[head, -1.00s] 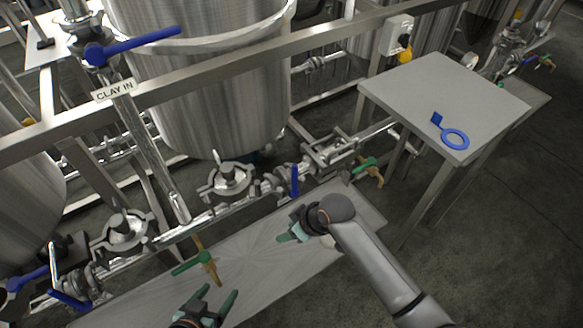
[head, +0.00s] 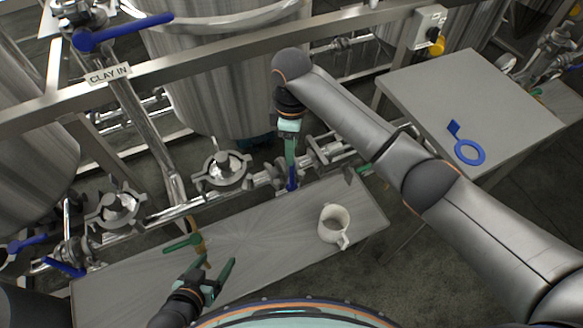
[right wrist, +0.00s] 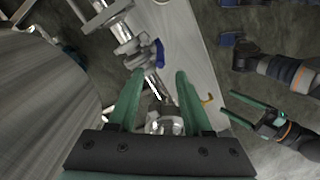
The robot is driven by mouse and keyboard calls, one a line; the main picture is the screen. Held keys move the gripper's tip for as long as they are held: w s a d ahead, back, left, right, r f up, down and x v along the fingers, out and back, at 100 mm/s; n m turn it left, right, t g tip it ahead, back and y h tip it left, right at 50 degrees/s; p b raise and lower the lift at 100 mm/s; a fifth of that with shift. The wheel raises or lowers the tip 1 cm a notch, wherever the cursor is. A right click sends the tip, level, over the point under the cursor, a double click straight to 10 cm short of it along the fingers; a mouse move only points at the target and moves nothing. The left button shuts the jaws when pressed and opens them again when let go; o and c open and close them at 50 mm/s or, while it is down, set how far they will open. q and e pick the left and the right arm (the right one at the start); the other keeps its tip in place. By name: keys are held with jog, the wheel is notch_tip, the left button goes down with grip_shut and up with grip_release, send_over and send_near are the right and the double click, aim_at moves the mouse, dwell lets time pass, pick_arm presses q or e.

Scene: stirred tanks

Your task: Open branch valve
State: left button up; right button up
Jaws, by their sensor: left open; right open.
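A blue valve handle (head: 292,178) stands on the low pipe line in front of the big tank. It also shows in the right wrist view (right wrist: 159,53), beyond my fingers. My right gripper (head: 290,155) points down just above this handle in the head view. In the right wrist view my right fingers (right wrist: 154,80) are spread, with the pipe behind the gap. I cannot tell whether they touch the handle. Which valve is the branch valve is not labelled.
A blue lever (head: 125,32) sits above the "CLAY IN" label (head: 109,74) on the rail. Rail and pipes surround my right arm.

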aim_at(292, 174)
notch_tip(292, 174, down, 11)
jog(key=shift+f+b, duration=0.1)
jog(key=shift+b, duration=0.45)
jog(key=shift+c, duration=0.3)
grip_shut()
dwell(0.8)
